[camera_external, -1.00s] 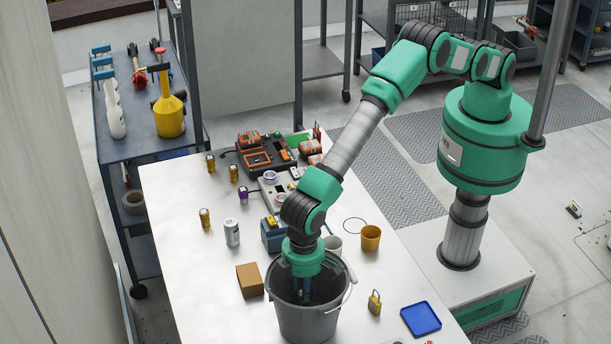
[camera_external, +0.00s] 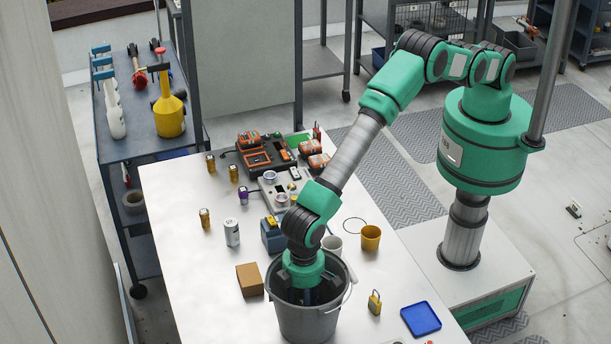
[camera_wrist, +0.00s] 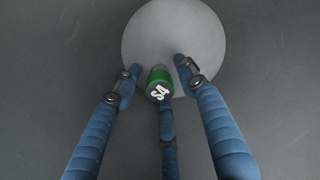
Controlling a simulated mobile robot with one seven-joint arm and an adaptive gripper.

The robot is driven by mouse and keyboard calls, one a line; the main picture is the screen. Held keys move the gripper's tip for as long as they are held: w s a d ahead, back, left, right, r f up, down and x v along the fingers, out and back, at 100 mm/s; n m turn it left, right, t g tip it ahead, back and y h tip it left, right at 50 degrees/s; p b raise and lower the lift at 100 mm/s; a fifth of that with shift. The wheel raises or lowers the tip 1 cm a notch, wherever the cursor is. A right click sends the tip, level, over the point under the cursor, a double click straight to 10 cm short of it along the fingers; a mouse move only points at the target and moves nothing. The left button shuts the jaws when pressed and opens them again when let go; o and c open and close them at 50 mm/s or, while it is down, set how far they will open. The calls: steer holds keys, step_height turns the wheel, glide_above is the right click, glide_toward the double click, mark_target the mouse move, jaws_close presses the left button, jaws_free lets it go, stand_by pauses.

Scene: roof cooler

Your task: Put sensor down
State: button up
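In the external view my gripper (camera_external: 306,294) points down inside the grey bucket (camera_external: 308,323), and the bucket and wrist hide the sensor. In the wrist view the bucket's round pale bottom (camera_wrist: 205,30) lies behind the fingertips. I cannot tell whether the sensor touches it.
The bucket stands on a white table (camera_external: 200,283). A cardboard box (camera_external: 250,280) is left of it, and a padlock (camera_external: 375,302) and blue tray (camera_external: 421,318) are to its right. Cups (camera_external: 370,238), a can (camera_external: 232,232) and small devices stand behind it.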

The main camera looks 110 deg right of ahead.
steer(key=shift+r, duration=0.1)
step_height(320, 180, up, 12)
stand_by(1.0)
steer(key=shift+r, duration=0.1)
stand_by(0.6)
